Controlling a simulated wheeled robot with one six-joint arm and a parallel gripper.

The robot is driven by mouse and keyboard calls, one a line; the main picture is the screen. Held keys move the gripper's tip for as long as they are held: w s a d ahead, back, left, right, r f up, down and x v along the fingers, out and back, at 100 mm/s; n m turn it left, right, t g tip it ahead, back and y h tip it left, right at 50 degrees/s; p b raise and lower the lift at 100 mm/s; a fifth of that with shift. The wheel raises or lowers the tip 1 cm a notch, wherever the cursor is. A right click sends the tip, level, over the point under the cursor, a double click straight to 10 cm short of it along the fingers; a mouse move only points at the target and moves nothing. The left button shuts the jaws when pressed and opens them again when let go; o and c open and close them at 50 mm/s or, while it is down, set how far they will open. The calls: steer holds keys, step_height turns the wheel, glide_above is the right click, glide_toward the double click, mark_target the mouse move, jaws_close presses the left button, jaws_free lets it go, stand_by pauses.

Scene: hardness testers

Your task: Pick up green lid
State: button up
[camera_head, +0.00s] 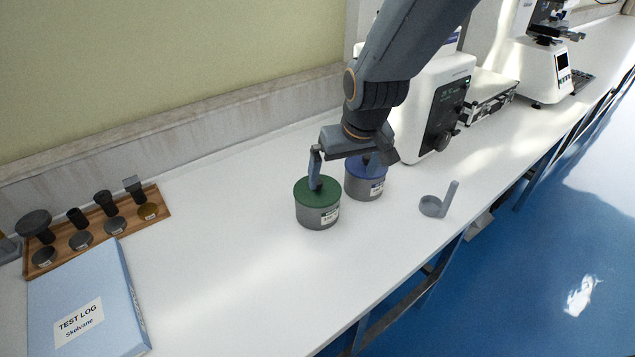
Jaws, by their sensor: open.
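The green lid (319,190) is round and sits on a grey, labelled canister (318,216) near the middle of the white bench. My gripper (346,174) is above the bench with its jaws apart. Its left finger reaches down over the green lid and hides part of its top. Whether that fingertip touches the lid is not clear. The other finger is by the blue lid (366,169), and I cannot tell its exact distance from it. Nothing shows between the fingers.
A second grey canister (364,190) under the blue lid stands close to the right. A small grey holder (433,206) is near the front edge. A wooden rack (155,195) and a test log binder (85,300) are left. A white tester (425,100) stands behind. The front-middle bench is clear.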

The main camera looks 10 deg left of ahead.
glide_above(328, 191)
steer(key=s, duration=0.3)
steer(key=shift+w+a+r+n+y, duration=0.25)
steer(key=shift+a+r+n+y, duration=0.05)
steer(key=shift+n, duration=0.1)
steer(key=shift+a+f+p, duration=0.2)
steer(key=shift+p, duration=0.1)
steer(key=shift+p+x, duration=0.85)
steer(key=shift+x, duration=2.8)
steer(key=shift+w, duration=0.15)
steer(key=shift+c, duration=0.3)
steer(key=c, duration=0.7)
